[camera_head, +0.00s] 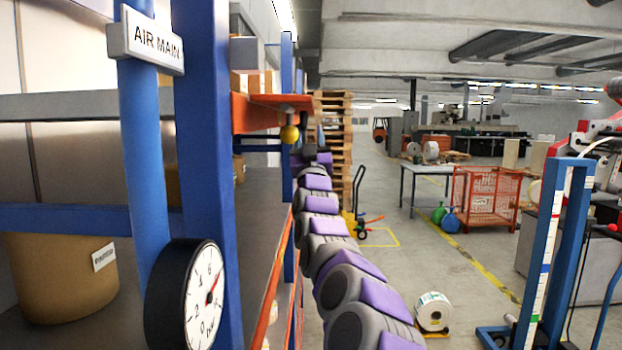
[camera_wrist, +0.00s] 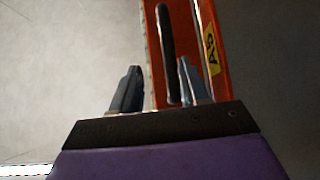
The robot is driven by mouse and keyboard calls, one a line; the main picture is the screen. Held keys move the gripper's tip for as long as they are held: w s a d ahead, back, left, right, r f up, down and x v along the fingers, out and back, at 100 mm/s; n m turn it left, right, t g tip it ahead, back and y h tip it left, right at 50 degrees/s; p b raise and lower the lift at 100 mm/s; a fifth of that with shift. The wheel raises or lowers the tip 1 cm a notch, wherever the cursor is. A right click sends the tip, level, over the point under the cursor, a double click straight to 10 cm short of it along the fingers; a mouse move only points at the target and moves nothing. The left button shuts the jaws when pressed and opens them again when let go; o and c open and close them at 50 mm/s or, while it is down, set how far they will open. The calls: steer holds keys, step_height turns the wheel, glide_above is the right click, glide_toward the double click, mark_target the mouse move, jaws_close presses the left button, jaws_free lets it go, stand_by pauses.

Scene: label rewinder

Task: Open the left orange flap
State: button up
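In the wrist view an orange panel (camera_wrist: 208,72) with a yellow "A5" label carries a long black bar handle (camera_wrist: 167,45). My gripper (camera_wrist: 158,66) is open, with its two fingers apart at the panel's lower end. The lower end of the handle shows between the fingers; I cannot tell whether either finger touches it. In the head view an orange piece (camera_head: 268,108) juts from the blue rack, with a yellow ball (camera_head: 289,134) under its end. I cannot tell whether it is the same panel. My gripper is not clearly seen there.
My purple and grey arm runs along the rack's right side. The blue rack post (camera_head: 207,180) and pressure gauge (camera_head: 187,295) stand close on the left. A white roll (camera_head: 433,310) lies on the floor; the aisle to its right is partly open, before a blue frame (camera_head: 548,260).

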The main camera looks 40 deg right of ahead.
steer(key=v, duration=1.1)
steer(key=shift+s+f+p, duration=0.15)
steer(key=shift+f+p, duration=0.1)
steer(key=shift+p, duration=0.2)
steer(key=shift+c, duration=0.5)
